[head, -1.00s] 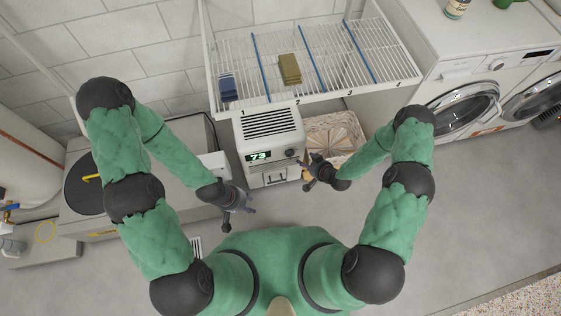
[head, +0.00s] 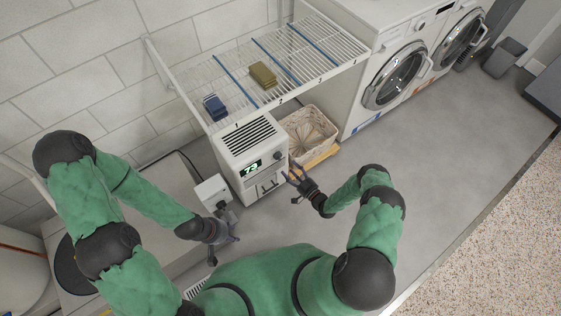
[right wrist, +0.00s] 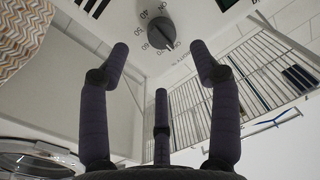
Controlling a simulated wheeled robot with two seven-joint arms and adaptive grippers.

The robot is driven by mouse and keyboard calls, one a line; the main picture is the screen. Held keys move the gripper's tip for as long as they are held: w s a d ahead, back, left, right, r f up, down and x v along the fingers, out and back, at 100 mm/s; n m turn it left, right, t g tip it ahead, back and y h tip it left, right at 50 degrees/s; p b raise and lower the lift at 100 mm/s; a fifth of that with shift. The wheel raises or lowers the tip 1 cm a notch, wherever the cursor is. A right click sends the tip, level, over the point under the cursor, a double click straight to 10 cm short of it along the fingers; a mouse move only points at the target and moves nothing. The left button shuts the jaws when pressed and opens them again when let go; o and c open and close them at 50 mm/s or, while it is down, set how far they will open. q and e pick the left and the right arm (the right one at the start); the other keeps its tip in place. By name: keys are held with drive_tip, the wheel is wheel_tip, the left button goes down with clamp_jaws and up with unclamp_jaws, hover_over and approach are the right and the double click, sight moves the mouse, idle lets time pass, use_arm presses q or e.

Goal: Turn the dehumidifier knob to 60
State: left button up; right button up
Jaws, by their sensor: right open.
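The white dehumidifier (head: 253,160) stands under the wire shelf in the head view. Its display (head: 250,169) shows green digits that look like 73. Its dark round knob (head: 278,156) is right of the display. In the right wrist view the knob (right wrist: 161,32) lies ahead, beyond the fingertips, with numbers printed around it; the exact setting is hard to read. My right gripper (head: 293,174) is open and empty, close to the dehumidifier's front and apart from the knob. It also shows in the right wrist view (right wrist: 160,65). My left gripper (head: 225,236) hangs left of the dehumidifier, fingers spread, empty.
A wire shelf (head: 325,62) with blue dividers holds a blue item (head: 215,107) and an olive item (head: 263,75). A wicker basket (head: 308,130) stands right of the dehumidifier. Washing machines (head: 395,78) stand further right. Open floor (head: 440,140) lies at right.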

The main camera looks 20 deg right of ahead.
sight(280, 159)
drive_tip(key=b+x, duration=0.1)
drive_tip(key=x, duration=0.5)
drive_tip(key=shift+s+f, duration=0.1)
drive_tip(key=shift+b+x, duration=0.4)
drive_tip(key=shift+x, duration=0.45)
drive_tip(key=c, duration=1.1)
